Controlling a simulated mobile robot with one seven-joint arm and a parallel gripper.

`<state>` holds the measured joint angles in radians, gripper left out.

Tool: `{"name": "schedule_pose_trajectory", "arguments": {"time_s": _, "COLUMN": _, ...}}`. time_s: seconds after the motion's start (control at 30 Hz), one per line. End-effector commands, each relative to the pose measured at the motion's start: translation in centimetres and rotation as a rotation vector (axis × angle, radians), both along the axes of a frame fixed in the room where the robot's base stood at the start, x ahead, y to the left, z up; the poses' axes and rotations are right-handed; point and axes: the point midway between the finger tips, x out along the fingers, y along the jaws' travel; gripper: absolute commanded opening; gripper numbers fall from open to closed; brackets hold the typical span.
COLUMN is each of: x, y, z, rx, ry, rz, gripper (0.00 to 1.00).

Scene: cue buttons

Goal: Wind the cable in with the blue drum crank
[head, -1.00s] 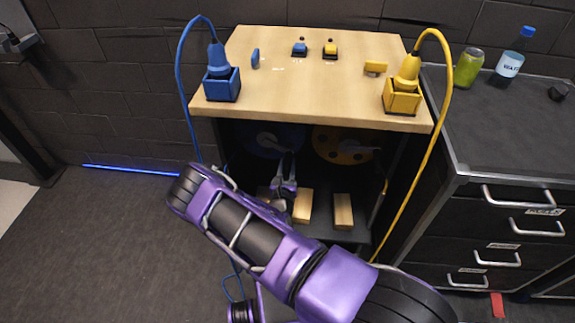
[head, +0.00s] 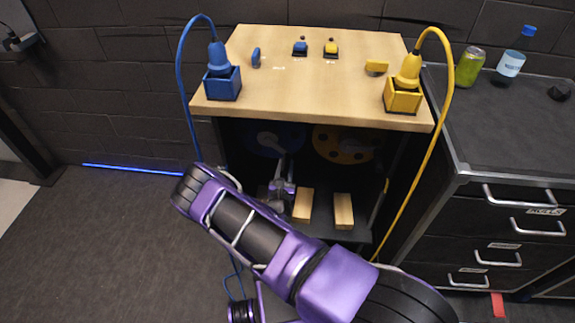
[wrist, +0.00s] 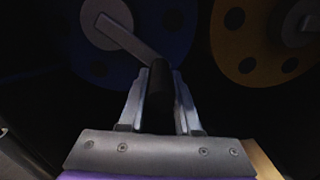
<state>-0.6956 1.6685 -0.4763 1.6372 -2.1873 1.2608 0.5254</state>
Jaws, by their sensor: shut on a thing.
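The blue drum (head: 268,140) sits in the dark space under the wooden top and shows large in the wrist view (wrist: 185,28). Its grey crank arm (wrist: 130,40) runs from the hub down and right to a dark handle (wrist: 159,88). My gripper (wrist: 160,85) is shut on this handle, one finger on each side. In the head view my gripper (head: 282,187) is below the blue drum, partly hidden by my arm. The blue cable (head: 181,90) loops from a blue plug (head: 217,55) in a blue box (head: 222,84) down the cabinet's left side to the floor.
A yellow drum (head: 343,144) is right of the blue one. Wooden blocks (head: 343,210) lie on the lower shelf. A yellow cable (head: 448,90) hangs down the right side. A drawer cabinet (head: 510,170) stands close at right; the left floor is open.

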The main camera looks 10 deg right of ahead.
Motion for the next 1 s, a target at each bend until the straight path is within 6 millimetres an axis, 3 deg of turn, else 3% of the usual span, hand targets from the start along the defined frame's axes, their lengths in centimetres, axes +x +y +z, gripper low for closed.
{"name": "schedule_pose_trajectory", "arguments": {"time_s": 0.5, "x": 1.1, "y": 3.6, "z": -2.7, "rx": 0.460, "ry": -0.146, "rz": 0.002, "gripper": 0.00}}
{"name": "schedule_pose_trajectory", "arguments": {"time_s": 1.0, "x": 2.4, "y": 7.8, "z": -3.2, "rx": 0.908, "ry": -0.288, "rz": 0.004, "gripper": 0.00}}
